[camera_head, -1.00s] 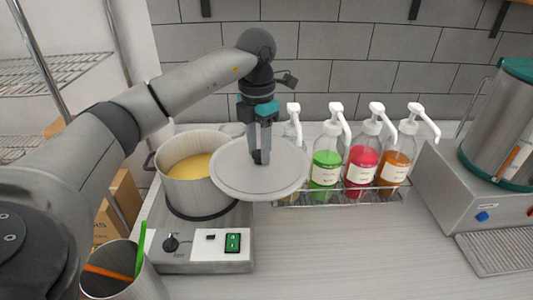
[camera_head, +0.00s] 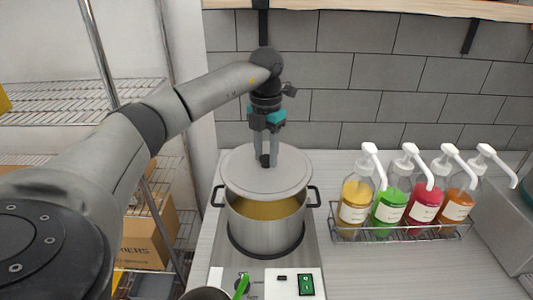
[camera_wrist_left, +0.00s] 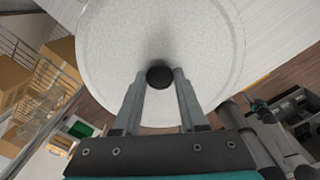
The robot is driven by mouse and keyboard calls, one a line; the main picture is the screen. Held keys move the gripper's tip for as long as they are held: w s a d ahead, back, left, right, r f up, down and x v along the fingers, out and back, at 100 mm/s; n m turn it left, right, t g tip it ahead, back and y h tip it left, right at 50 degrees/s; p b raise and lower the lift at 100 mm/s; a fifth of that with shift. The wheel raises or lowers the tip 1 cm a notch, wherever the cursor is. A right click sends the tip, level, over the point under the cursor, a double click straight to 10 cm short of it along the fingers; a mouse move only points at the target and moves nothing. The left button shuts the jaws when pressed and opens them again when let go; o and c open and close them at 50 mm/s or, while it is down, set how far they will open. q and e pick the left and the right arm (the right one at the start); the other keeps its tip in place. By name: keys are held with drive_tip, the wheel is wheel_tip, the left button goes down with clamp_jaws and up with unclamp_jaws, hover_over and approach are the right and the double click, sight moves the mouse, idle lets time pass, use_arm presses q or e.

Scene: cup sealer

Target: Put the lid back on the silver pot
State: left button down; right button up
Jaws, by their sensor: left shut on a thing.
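The silver pot (camera_head: 265,231) stands on a burner unit with a yellow filling inside and black side handles. My left gripper (camera_head: 266,160) is shut on the dark knob of the round grey lid (camera_head: 245,177). It holds the lid above the pot, toward its back, and yellow still shows below the lid's near edge. In the left wrist view the fingers (camera_wrist_left: 159,85) close on the knob, and the lid (camera_wrist_left: 200,45) fills the upper middle. The pot is hidden there. My right gripper is not in view.
A wire rack (camera_head: 400,233) with several pump bottles stands right of the pot. The burner's control panel (camera_head: 290,284) has a green switch in front. A wire shelf (camera_head: 85,102) and cardboard boxes (camera_head: 147,240) are at the left. Clear counter lies front right.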

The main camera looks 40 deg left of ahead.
sight(266, 171)
use_arm(q)
wheel_tip(266, 171, down, 4)
drive_tip(key=b, duration=0.3)
drive_tip(key=shift+r, duration=0.2)
drive_tip(key=shift+f+b, duration=0.5)
drive_tip(key=shift+f, duration=0.55)
drive_tip(key=shift+f+p, duration=0.1)
drive_tip(key=shift+p, duration=0.65)
idle(1.2)
idle(0.4)
unclamp_jaws()
idle(0.5)
